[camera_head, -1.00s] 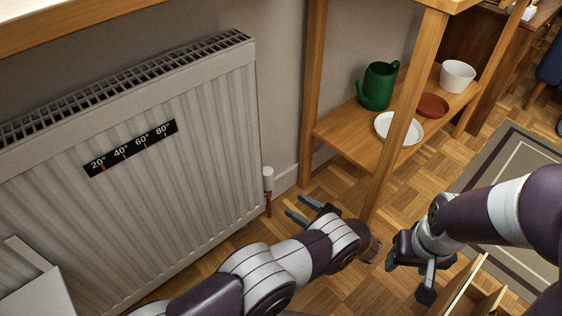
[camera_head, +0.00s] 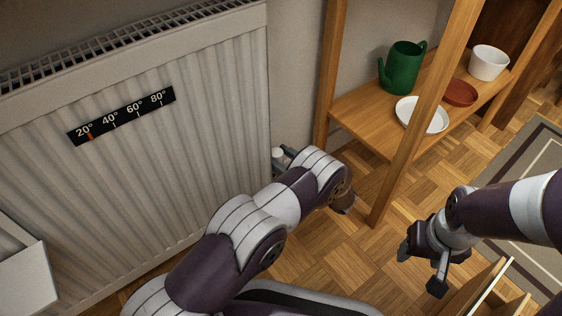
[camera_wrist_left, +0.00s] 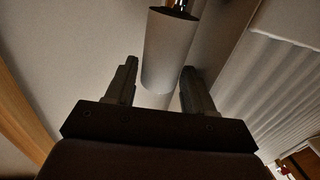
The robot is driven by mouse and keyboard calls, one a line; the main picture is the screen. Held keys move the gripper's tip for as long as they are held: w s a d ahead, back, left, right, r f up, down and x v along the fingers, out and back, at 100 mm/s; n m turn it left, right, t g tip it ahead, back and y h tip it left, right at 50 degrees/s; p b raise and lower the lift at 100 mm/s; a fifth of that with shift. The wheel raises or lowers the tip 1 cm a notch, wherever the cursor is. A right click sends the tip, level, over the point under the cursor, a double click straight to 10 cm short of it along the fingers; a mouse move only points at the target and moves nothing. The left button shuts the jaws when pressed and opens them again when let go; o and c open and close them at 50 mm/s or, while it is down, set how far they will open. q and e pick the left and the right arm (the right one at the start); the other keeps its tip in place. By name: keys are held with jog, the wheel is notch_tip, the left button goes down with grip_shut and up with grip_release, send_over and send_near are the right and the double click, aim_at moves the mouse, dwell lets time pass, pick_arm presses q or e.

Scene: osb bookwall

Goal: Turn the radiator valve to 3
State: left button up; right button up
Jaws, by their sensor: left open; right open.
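The white radiator (camera_head: 150,150) fills the left of the head view, with a black temperature strip (camera_head: 122,115) marked 20° to 80° and a red mark near 20°. The white valve knob (camera_head: 278,154) is at its right side, mostly hidden by my left arm. In the left wrist view the knob (camera_wrist_left: 170,48) is a white cylinder reaching between the fingers of my open left gripper (camera_wrist_left: 155,90); I cannot tell whether they touch it. Its number markings are not visible. My left gripper (camera_head: 282,158) is partly hidden in the head view. My right gripper (camera_head: 422,270) is open and empty above the floor.
A wooden shelf unit (camera_head: 362,124) stands right of the valve, with a green watering can (camera_head: 403,68), a white plate (camera_head: 424,115), a terracotta dish (camera_head: 460,93) and a white pot (camera_head: 488,62). An open wooden box (camera_head: 480,292) is below my right gripper. Parquet floor lies between.

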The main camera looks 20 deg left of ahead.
pick_arm(q)
jog(key=shift+c, duration=0.3)
jog(key=c, duration=0.7)
jog(key=m+t+h+p, duration=0.1)
jog(key=p, duration=0.1)
jog(key=r+m+t+p, duration=0.1)
jog(key=p, duration=0.2)
jog(key=shift+s+a+t+h, duration=0.15)
jog(key=shift+a+t+h, duration=0.05)
jog(key=shift+t+h, duration=0.2)
jog(key=shift+f+m+t+h+p, duration=0.15)
jog(key=shift+m+t+h+p, duration=0.15)
jog(key=shift+m+t+p, duration=0.1)
jog(key=shift+f, duration=0.25)
